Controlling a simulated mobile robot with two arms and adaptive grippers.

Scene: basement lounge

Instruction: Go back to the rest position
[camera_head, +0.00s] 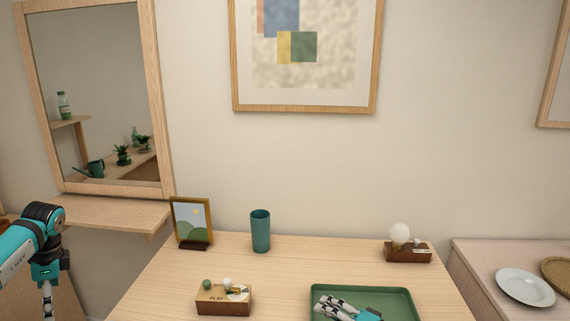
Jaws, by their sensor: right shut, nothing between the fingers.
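My right gripper (333,306) shows at the bottom of the head view, over the green tray (404,303). Its black-and-white fingers point up and left, closed together with nothing between them. I cannot tell whether they touch the tray. My left arm (42,240) comes in at the left edge, and its left gripper (47,302) hangs downward, cut off by the bottom of the picture. Its fingertips are hidden.
A side surface at right holds a white plate (525,287). The table's middle is clear.

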